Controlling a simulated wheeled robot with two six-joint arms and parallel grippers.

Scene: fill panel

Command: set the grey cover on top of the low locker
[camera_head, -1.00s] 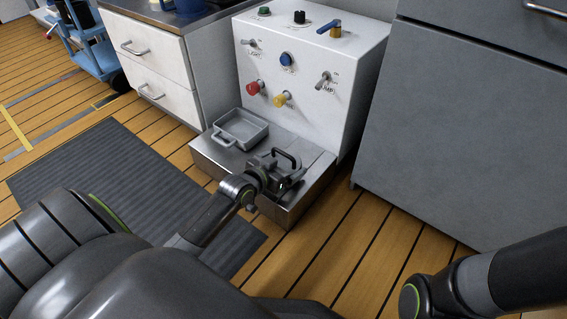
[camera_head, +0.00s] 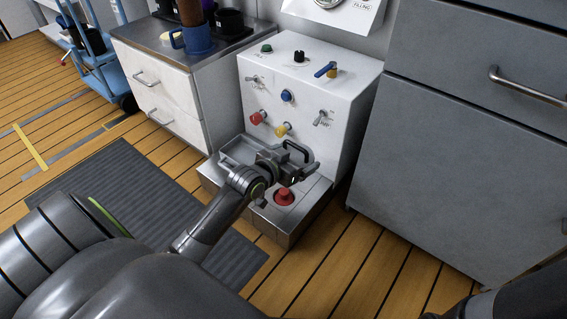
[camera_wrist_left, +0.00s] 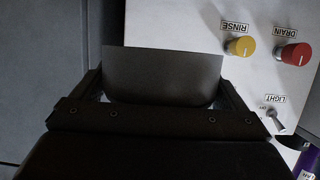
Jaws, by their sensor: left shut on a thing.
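My left gripper (camera_head: 289,167) is raised above the steel base (camera_head: 262,226) in front of the white panel. It is shut on the grey cover (camera_head: 297,151), whose dark loop shows at the gripper's tip. In the left wrist view a grey plate, the cover (camera_wrist_left: 160,72), fills the space between the fingers (camera_wrist_left: 160,95). The cover is clear of the base. A red button (camera_head: 284,196) on the base shows below the gripper. Which unit is the low locker I cannot tell for sure. My right gripper is out of view; only a dark arm part shows at the lower right.
A shallow grey tray (camera_head: 232,150) on the base is partly behind my arm. The white panel (camera_head: 300,90) carries knobs and switches. A white drawer unit (camera_head: 160,85) with mugs stands left, a large grey cabinet (camera_head: 450,150) right. A striped mat (camera_head: 120,195) lies on the floor.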

